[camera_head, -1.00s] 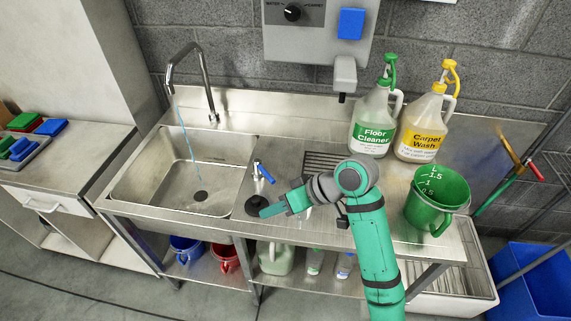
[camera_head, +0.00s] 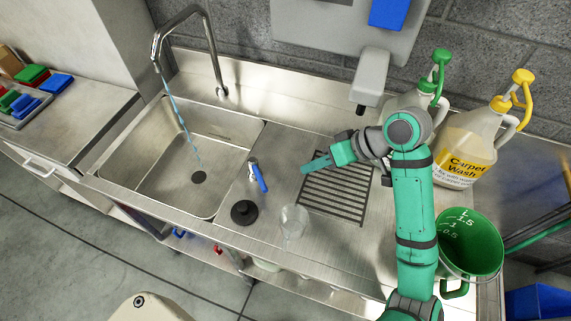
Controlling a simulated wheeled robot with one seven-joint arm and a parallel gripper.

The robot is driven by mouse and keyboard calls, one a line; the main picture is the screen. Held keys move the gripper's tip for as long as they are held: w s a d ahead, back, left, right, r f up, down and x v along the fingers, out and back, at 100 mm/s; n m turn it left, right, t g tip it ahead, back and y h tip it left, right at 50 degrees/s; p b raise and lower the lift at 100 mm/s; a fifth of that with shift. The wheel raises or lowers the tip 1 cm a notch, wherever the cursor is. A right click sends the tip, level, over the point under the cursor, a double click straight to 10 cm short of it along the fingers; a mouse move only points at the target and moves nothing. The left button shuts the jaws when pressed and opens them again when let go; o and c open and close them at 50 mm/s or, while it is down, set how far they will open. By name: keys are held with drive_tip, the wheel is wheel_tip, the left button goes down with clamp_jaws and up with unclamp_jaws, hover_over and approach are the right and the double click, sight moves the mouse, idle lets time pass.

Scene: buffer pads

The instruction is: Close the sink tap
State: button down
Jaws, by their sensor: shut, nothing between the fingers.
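The chrome sink tap (camera_head: 212,50) arches over the left basin, and a thin blue stream of water (camera_head: 180,117) runs from its spout into the sink (camera_head: 190,165). A small lever with a blue handle (camera_head: 258,177) stands on the counter right of the basin. My gripper (camera_head: 306,167) is shut and empty, above the drain grate, to the right of the blue handle and apart from it. Its fingers point left toward the handle.
A black round knob-like piece (camera_head: 244,212) and a clear glass (camera_head: 293,221) stand near the counter's front. A drain grate (camera_head: 335,193) lies under my gripper. A carpet wash jug (camera_head: 466,148) and a green measuring jug (camera_head: 468,244) stand at the right.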

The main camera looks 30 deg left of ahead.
sight(259, 176)
drive_tip(key=x, duration=0.9)
drive_tip(key=shift+w+f, duration=0.1)
drive_tip(key=shift+w, duration=0.1)
drive_tip(key=shift+s+a, duration=1)
drive_tip(key=shift+s, duration=0.15)
drive_tip(key=shift+s+a, duration=0.35)
drive_tip(key=shift+s, duration=0.2)
drive_tip(key=shift+w, duration=0.15)
